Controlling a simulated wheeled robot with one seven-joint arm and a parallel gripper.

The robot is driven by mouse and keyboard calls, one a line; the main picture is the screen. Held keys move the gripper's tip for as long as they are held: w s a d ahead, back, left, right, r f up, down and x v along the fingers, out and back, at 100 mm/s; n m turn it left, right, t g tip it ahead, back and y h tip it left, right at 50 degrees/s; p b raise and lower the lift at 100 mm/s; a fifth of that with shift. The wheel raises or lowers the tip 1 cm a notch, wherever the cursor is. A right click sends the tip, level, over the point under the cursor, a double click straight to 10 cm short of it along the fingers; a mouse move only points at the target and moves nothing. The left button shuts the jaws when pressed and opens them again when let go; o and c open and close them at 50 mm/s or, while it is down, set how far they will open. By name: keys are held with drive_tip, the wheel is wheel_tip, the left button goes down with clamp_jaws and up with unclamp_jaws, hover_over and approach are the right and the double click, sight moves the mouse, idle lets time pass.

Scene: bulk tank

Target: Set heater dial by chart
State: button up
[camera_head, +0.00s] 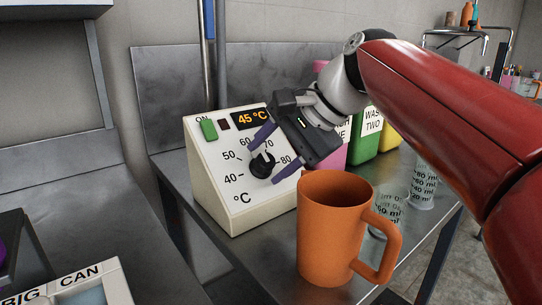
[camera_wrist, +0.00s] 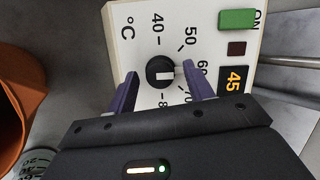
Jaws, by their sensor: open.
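The heater (camera_head: 225,187) is a cream box with a sloped front on the steel bench. Its black dial (camera_head: 262,164) has numbers from 40 to 80 around it, and its lit display (camera_head: 251,119) reads 45 °C. A green ON switch (camera_head: 209,130) sits beside the display. My gripper (camera_head: 274,155) is open, with one purple finger on each side of the dial. In the wrist view the dial (camera_wrist: 160,72) sits between the open fingers, with gaps visible on both sides. I cannot tell exactly which number the dial's mark points to. No chart is readable here.
An orange mug (camera_head: 328,235) stands just right of the heater, close below my gripper. Clear measuring cups (camera_head: 423,185) stand farther right. Pink, green (camera_head: 367,135) and yellow containers stand behind my arm. A "BIG CAN" holder (camera_head: 85,281) is at lower left.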

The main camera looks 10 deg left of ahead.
drive_tip(key=v, duration=0.7)
drive_tip(key=shift+r, duration=0.2)
drive_tip(key=shift+d, duration=0.15)
